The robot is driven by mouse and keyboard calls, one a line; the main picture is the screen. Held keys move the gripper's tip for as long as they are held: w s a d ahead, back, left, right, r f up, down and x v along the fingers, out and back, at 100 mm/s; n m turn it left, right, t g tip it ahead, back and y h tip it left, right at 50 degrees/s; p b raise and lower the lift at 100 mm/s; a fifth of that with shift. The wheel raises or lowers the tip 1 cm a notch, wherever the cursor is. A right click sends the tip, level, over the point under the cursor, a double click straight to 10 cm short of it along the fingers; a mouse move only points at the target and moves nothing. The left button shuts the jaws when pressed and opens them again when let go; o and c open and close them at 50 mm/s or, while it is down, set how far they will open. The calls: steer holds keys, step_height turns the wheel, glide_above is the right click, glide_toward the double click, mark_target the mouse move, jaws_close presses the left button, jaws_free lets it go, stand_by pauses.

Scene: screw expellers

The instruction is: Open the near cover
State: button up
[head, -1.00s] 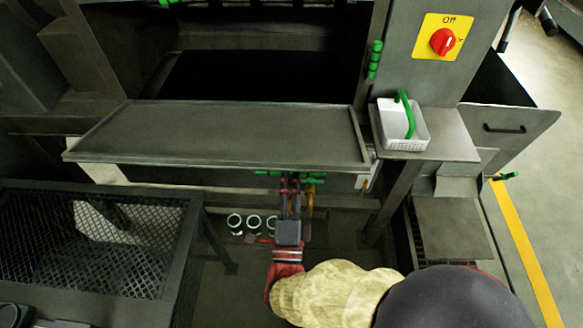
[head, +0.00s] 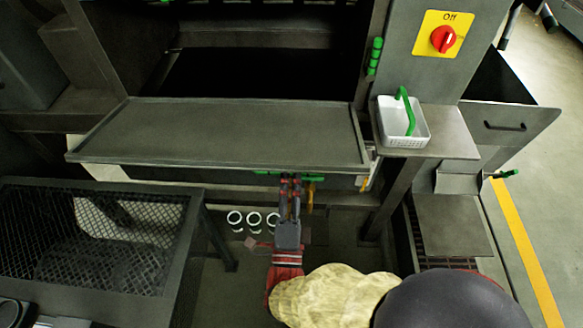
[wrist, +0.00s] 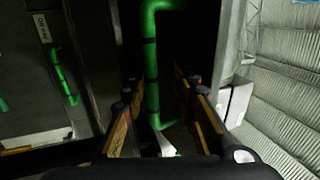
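The near cover appears to be the wide flat grey metal panel (head: 220,130) with a raised rim, lying almost level in the head view. A green bar handle (head: 262,173) shows under its front edge. My gripper (head: 290,182) is at that edge, reaching up from below, and its fingertips overlap the handle. In the wrist view the green handle (wrist: 151,60) runs down between the two spread fingers of my gripper (wrist: 163,112). Gaps show beside the handle, so the gripper looks open. Whether a finger touches the handle is unclear.
A white basket (head: 403,123) with a green handle stands on a ledge at the right. A red Off switch (head: 443,39) is above it. A black mesh bin (head: 95,235) is at the lower left. Several white-rimmed rings (head: 254,219) show below the panel. Floor is clear at right.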

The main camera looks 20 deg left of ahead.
steer(key=v, duration=0.6)
steer(key=shift+s+f, duration=0.1)
steer(key=shift+c, duration=0.4)
